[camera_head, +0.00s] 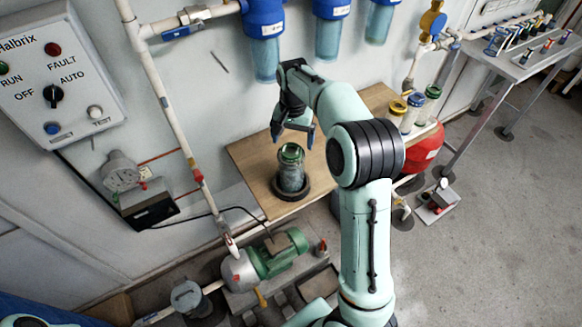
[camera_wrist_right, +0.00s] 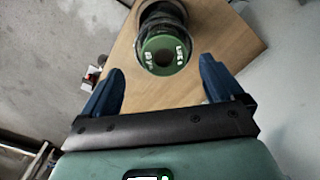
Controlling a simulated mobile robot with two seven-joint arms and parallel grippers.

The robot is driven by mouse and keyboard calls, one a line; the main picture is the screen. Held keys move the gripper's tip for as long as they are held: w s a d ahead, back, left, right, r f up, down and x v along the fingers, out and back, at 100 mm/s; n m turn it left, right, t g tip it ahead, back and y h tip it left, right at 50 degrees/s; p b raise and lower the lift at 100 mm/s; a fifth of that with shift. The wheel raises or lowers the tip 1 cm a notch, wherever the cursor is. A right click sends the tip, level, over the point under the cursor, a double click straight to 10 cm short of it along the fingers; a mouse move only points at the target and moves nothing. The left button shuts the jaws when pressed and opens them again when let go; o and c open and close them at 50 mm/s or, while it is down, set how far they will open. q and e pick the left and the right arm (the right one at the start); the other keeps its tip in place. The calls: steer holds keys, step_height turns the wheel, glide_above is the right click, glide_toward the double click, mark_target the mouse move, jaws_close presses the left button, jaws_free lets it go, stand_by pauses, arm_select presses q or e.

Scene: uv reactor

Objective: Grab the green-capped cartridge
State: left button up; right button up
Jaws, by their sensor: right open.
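The green-capped cartridge (camera_head: 291,175) stands upright in a dark round base on a wooden board (camera_head: 254,172). Its body looks clear and grey under a green cap. My right gripper (camera_head: 293,138) is open and empty, just above and behind the cap in the head view. In the right wrist view the green cap (camera_wrist_right: 163,56) shows a dark centre hole and white marks. It lies beyond and between the two blue fingertips of my right gripper (camera_wrist_right: 162,68). I cannot tell the exact gap. My left gripper is not in view.
Yellow-, blue- and green-capped canisters (camera_head: 412,110) stand at the board's far right end. A green motor pump (camera_head: 275,255) sits below in front. A white pipe (camera_head: 172,110) runs up the wall at left. Blue filter housings (camera_head: 264,40) hang above. A red tank (camera_head: 425,150) is right.

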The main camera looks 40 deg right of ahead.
mark_target(291, 150)
steer(key=f, duration=0.4)
steer(key=shift+w+a+f, duration=0.1)
steer(key=shift+w+f, duration=0.15)
steer(key=shift+w, duration=0.05)
steer(key=c, duration=1.5)
steer(key=shift+r, duration=0.1)
steer(key=shift+c, duration=0.2)
